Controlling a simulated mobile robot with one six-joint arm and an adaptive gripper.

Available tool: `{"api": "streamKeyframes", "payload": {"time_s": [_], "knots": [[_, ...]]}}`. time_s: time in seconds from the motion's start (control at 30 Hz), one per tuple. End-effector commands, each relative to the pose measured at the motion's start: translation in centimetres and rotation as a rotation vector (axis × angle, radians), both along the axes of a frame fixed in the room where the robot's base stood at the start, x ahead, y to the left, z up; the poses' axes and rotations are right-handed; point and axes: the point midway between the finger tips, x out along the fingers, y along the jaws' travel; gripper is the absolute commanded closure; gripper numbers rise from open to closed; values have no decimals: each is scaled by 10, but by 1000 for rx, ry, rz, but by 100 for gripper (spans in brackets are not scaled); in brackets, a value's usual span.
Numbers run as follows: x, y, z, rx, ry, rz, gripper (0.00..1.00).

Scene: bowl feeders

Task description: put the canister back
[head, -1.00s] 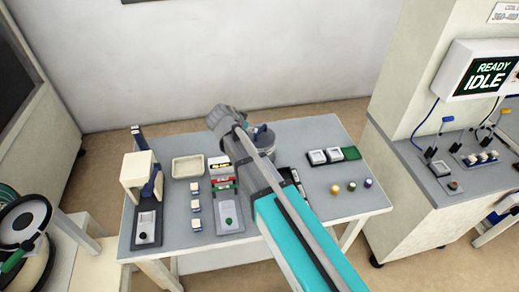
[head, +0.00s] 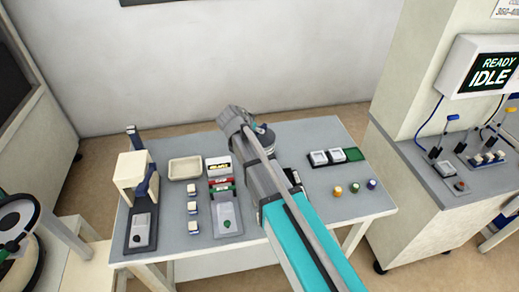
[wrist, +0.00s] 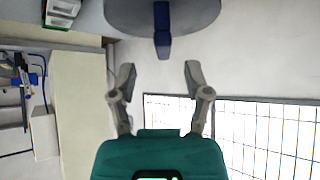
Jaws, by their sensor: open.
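A grey round vessel with a blue part, probably the canister (head: 267,147), stands at the back of the grey table, partly hidden behind my arm in the head view. In the wrist view a large grey round body (wrist: 120,14) with a blue handle (wrist: 162,32) pointing at me fills the top edge. My gripper (wrist: 160,72) is open and empty in the wrist view. The blue handle lies just beyond the fingertips, roughly centred between them and apart from them. In the head view my fingers are hidden behind the arm.
The table (head: 290,132) also bears a beige tray (head: 185,168), a white press-like stand (head: 133,172), small white blocks, a green-buttoned panel (head: 227,212), white square holders (head: 327,157) and small coloured knobs (head: 354,188). A console with an IDLE screen (head: 488,67) stands at right.

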Motion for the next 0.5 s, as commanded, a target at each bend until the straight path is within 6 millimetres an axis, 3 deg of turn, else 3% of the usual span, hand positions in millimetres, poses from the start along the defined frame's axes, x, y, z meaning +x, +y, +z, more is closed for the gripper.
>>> {"api": "streamKeyframes", "payload": {"time_s": [0.27, 0.5], "knots": [[4, -1, -4, 0, 0, 0, 37], [22, -7, -20, 1, 0, 1, 37]]}}
